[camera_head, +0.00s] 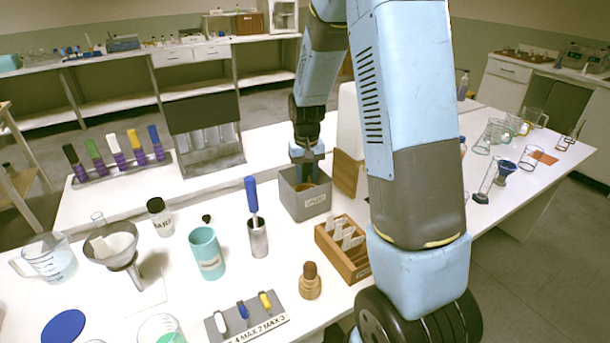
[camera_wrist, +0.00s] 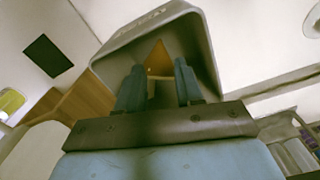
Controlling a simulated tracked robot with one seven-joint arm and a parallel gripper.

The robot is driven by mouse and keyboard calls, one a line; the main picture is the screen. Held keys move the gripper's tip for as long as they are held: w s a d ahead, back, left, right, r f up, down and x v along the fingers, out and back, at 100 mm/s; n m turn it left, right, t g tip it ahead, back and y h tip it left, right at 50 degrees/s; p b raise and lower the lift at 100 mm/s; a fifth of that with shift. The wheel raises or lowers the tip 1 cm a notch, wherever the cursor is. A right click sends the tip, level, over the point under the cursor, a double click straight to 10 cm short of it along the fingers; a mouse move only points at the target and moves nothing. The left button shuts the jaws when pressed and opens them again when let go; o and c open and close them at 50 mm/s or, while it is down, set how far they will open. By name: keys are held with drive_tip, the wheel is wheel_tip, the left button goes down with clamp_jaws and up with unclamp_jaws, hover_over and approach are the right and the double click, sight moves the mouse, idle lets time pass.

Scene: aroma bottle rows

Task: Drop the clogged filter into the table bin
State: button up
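The table bin (camera_head: 303,203) is a grey open box with a small label, standing near the middle of the white table. It also fills the upper middle of the wrist view (camera_wrist: 205,45). My gripper (camera_head: 307,172) points down over its mouth, fingertips at or inside the opening. In the wrist view my two fingers (camera_wrist: 160,85) stand apart. An orange-brown pointed piece, apparently the clogged filter (camera_wrist: 159,58), shows inside the bin beyond and between the fingertips. I see no clear contact with the fingers. A brown patch also shows inside the bin in the head view.
A wooden box of cards (camera_head: 342,250) and a wooden block (camera_head: 346,174) stand close to the bin's right. A metal cup with a blue-handled tool (camera_head: 257,238) is at front left. A funnel with white paper (camera_head: 114,246) stands further left.

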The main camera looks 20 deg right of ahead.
wheel_tip(320, 180, up, 14)
drive_tip(key=shift+f, duration=0.15)
idle(0.4)
idle(0.4)
drive_tip(key=s+r+t, duration=0.2)
drive_tip(key=s+r, duration=0.2)
drive_tip(key=s, duration=0.5)
drive_tip(key=s+r+t, duration=0.1)
drive_tip(key=s+r, duration=0.3)
drive_tip(key=s, duration=0.5)
drive_tip(key=s+r+t, duration=0.2)
drive_tip(key=s+r, duration=0.1)
drive_tip(key=s, duration=0.6)
drive_tip(key=shift+a+r+n+t, duration=0.15)
drive_tip(key=shift+r+n+t, duration=0.15)
drive_tip(key=shift+r+n, duration=0.1)
